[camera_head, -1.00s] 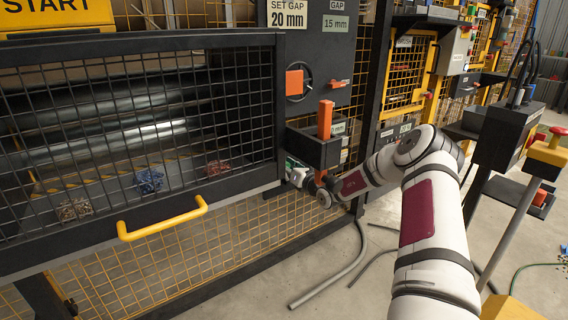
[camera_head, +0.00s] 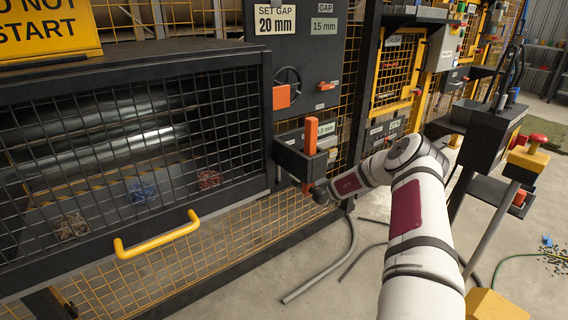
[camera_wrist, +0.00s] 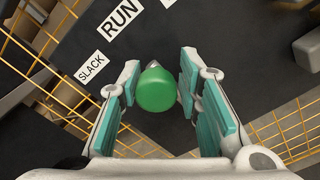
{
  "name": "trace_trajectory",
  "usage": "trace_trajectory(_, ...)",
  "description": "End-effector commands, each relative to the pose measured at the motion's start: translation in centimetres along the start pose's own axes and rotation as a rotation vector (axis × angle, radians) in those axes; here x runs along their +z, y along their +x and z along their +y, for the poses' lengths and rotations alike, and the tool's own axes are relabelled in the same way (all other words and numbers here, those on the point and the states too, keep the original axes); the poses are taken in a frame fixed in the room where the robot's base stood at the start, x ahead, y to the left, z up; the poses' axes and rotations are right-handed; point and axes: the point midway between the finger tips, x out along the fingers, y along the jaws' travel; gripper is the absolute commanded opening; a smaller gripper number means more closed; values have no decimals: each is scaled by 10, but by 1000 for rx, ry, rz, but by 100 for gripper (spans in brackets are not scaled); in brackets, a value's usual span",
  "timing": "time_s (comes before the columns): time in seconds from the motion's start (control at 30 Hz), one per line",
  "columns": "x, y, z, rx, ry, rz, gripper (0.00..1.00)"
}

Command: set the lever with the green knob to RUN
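The green knob (camera_wrist: 157,91) is in the middle of the wrist view, in front of a dark panel (camera_wrist: 215,35). A small grey piece of its lever shows just behind it. My gripper (camera_wrist: 160,98) is open, with its teal-padded fingers on either side of the knob. Small gaps seem to remain, but contact is hard to judge. A RUN label (camera_wrist: 120,18) and a SLACK label (camera_wrist: 90,68) are on the panel up and left of the knob; a third label is cut off at the top. In the head view the knob and my fingertips are hidden beside the dark box (camera_head: 300,160).
An orange upright handle (camera_head: 311,135) stands on the dark box near my wrist. A mesh guard with a yellow handle (camera_head: 158,236) is at the left. A pedestal with a red button (camera_head: 537,138) stands at the right. A grey hose (camera_head: 325,270) lies on the floor.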

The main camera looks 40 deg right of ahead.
Motion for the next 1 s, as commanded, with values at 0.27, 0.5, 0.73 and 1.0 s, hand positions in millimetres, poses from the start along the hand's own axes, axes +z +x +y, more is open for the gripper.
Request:
trace_trajectory(0.27, -3, 2, 4, 6, 2, 4, 47)
trace_trajectory(0.5, -2, -9, 2, 3, 1, 3, 47)
trace_trajectory(0.73, -2, -51, 1, 2, 2, 4, 47)
trace_trajectory(1.0, -3, -100, 3, 5, 2, 4, 47)
